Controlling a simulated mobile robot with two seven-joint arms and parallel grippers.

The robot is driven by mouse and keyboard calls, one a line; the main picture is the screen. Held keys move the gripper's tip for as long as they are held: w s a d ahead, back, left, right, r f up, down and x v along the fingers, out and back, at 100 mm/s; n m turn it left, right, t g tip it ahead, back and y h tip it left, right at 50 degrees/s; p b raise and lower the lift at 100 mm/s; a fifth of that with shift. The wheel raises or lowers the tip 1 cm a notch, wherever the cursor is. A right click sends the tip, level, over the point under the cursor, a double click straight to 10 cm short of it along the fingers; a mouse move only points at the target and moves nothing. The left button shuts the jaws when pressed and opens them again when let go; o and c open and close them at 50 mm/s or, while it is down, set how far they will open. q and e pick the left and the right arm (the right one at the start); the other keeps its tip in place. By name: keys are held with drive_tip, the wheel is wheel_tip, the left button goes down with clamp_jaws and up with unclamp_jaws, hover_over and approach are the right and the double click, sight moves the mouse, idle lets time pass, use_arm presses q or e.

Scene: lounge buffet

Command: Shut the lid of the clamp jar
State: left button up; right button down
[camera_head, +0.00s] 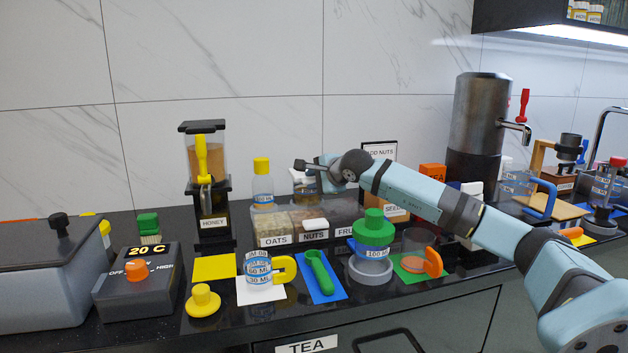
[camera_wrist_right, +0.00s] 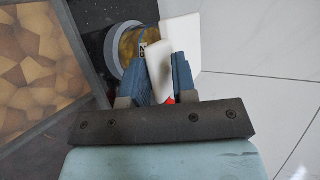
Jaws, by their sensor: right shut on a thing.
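The clamp jar (camera_head: 303,189) stands behind the food bins, partly hidden by my right gripper (camera_head: 312,165). In the right wrist view the jar (camera_wrist_right: 131,45) shows a grey-blue ring, yellow-brown sides and part of a label. A white flat piece (camera_wrist_right: 158,70), seemingly its lid, stands between the fingers of my right gripper (camera_wrist_right: 161,76), which is shut on it. More white (camera_wrist_right: 181,30) shows just beyond, and a bit of red shows at the finger base. The lid looks raised beside the jar's mouth; its exact angle is hard to tell. My left gripper is not in view.
A yellow-capped bottle (camera_head: 262,184) stands close left of the jar. The oats bin (camera_head: 273,230) and nuts bin (camera_head: 313,227) are in front. A honey dispenser (camera_head: 205,170) stands further left, a card sign (camera_head: 380,150) to the right. The marble wall is close behind.

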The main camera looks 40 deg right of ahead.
drive_tip(key=c, duration=1.2)
unclamp_jaws()
drive_tip(key=shift+f, duration=0.3)
drive_tip(key=shift+r, duration=0.1)
drive_tip(key=shift+d+r, duration=0.1)
drive_tip(key=v, duration=0.8)
drive_tip(key=shift+s+r, duration=0.1)
drive_tip(key=shift+s, duration=0.2)
drive_tip(key=v, duration=0.3)
drive_tip(key=shift+b, duration=0.3)
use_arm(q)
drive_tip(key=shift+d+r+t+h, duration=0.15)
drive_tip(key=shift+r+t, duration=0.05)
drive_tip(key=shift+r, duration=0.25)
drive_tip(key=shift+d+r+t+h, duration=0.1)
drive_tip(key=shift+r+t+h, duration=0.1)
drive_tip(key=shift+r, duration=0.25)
use_arm(e)
drive_tip(key=shift+v, duration=1.1)
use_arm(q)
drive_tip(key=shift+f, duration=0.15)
